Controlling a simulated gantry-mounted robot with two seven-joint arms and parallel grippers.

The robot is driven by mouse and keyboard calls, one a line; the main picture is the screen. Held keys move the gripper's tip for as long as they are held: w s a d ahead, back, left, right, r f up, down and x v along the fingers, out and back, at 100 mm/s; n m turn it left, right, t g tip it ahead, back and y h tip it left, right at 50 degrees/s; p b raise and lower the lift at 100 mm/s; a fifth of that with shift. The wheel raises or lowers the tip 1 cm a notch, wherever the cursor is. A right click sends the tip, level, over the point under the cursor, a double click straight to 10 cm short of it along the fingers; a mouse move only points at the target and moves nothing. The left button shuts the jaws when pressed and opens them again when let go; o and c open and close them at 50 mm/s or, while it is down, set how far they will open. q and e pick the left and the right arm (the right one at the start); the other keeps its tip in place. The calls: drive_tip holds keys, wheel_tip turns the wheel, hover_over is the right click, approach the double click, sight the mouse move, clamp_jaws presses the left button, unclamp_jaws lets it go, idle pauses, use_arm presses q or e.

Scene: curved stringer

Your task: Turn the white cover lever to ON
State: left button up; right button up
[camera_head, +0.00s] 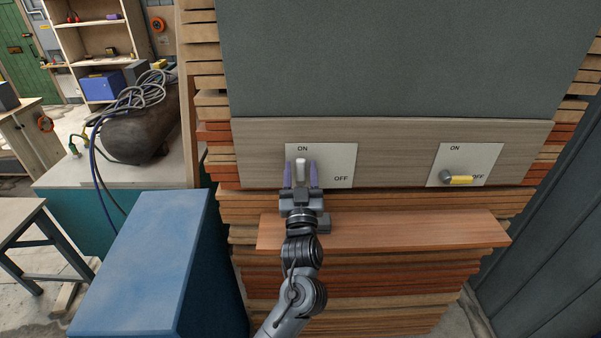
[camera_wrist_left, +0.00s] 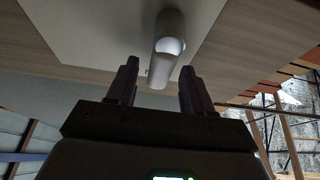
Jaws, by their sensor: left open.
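The white lever (camera_head: 300,172) is on the left white plate (camera_head: 336,162), which has ON at the top and OFF at the right. The lever appears upright, pointing toward ON. My left gripper (camera_head: 301,172) is open, with one finger on each side of the lever in the head view. In the left wrist view, the lever (camera_wrist_left: 165,50) has its end between the open fingers of the left gripper (camera_wrist_left: 159,75), with gaps showing on both sides. Its base is partly hidden in the head view. My right gripper is not in view.
A second plate at the right carries a yellow lever (camera_head: 461,180) pointing right, toward OFF. Both plates are on a wooden board (camera_head: 395,150). A wooden shelf (camera_head: 420,232) juts out below. A blue box (camera_head: 145,255) stands at the lower left.

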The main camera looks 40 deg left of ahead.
use_arm(q)
drive_tip(key=b+v, duration=0.2)
drive_tip(key=v, duration=0.9)
drive_tip(key=shift+b, duration=0.3)
drive_tip(key=shift+w+a, duration=0.1)
drive_tip(key=s+a+f+m+h, duration=0.1)
drive_tip(key=s+f+m+h, duration=0.35)
drive_tip(key=f, duration=0.75)
drive_tip(key=s+d+f+m+g+h, duration=0.35)
drive_tip(key=s+f+h, duration=0.2)
drive_tip(key=f, duration=0.25)
drive_tip(key=s+d+f+m+g+h, duration=0.35)
drive_tip(key=s+f, duration=0.25)
drive_tip(key=f, duration=0.2)
drive_tip(key=s+d+f+g+h, duration=0.1)
drive_tip(key=s+d+f+g, duration=0.1)
drive_tip(key=s+g, duration=0.55)
wheel_tip(320, 180, up, 15)
drive_tip(key=s+n+p, duration=0.1)
drive_tip(key=s+p, duration=0.1)
drive_tip(key=p, duration=1.4)
drive_tip(key=shift+r+t, duration=0.15)
drive_tip(key=shift+t, duration=0.3)
